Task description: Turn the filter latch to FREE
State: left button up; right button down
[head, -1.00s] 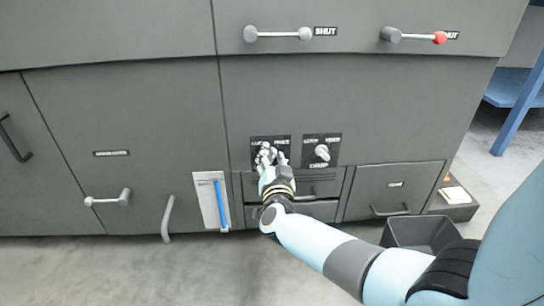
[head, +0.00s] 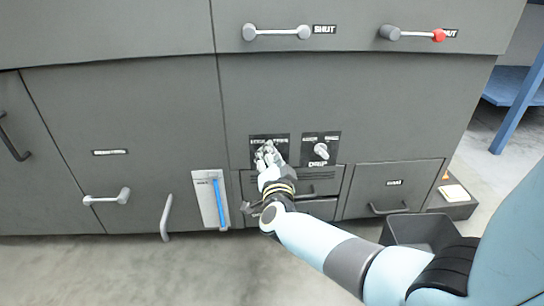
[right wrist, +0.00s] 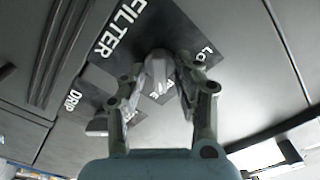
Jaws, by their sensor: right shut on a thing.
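The filter latch (right wrist: 157,68) is a grey knob on a black plate marked FILTER (right wrist: 122,28) in the right wrist view. My right gripper (right wrist: 160,84) is shut on it, one finger on each side. In the head view my right gripper (head: 268,153) covers the latch, in front of the left of two black plates (head: 282,139) on the grey cabinet. The small position words on the plate are too blurred or covered to read, so I cannot tell which position the latch points to. My left gripper is not in view.
A second knob (head: 321,150) stands on the plate just right. Drawers (head: 395,187) lie below, and a white panel with a blue bar (head: 218,200) is at left. Bar handles (head: 278,33) stick out above. A dark open bin (head: 420,230) stands on the floor at right.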

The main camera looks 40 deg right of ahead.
jog(key=shift+f, duration=0.1)
jog(key=c, duration=1.3)
grip_release()
jog(key=v, duration=1.2)
jog(key=shift+s, duration=0.1)
